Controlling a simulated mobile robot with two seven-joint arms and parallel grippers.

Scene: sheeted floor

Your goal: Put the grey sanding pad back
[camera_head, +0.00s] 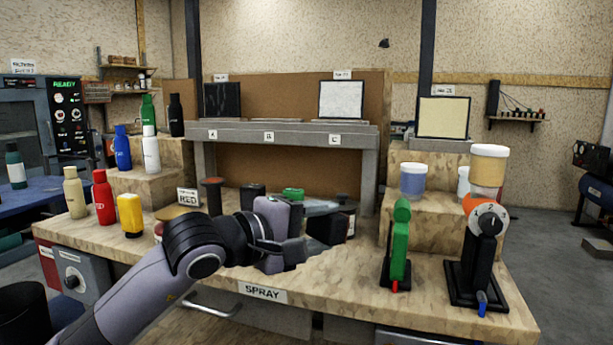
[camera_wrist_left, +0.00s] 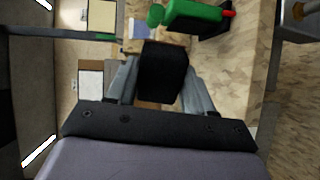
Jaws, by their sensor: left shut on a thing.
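My left gripper (camera_head: 312,240) is above the middle of the workbench, its arm coming in from the left. It is shut on a dark grey-black block (camera_head: 326,226), which looks like the sanding pad. In the left wrist view the block (camera_wrist_left: 162,72) sits between the two grey fingers of the gripper (camera_wrist_left: 160,88). A dark block (camera_head: 252,192) and a green one (camera_head: 293,193) show behind the gripper on the bench. The arm hides part of the bench around them. My right gripper does not show.
Right of the gripper stand a green spray tool (camera_head: 400,245) and a black stand with an orange-and-white part (camera_head: 484,225). Bottles, including a red one (camera_head: 103,197) and a yellow one (camera_head: 130,215), stand at left. A grey rack (camera_head: 282,130) stands behind. The front bench strip (camera_head: 330,285) is clear.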

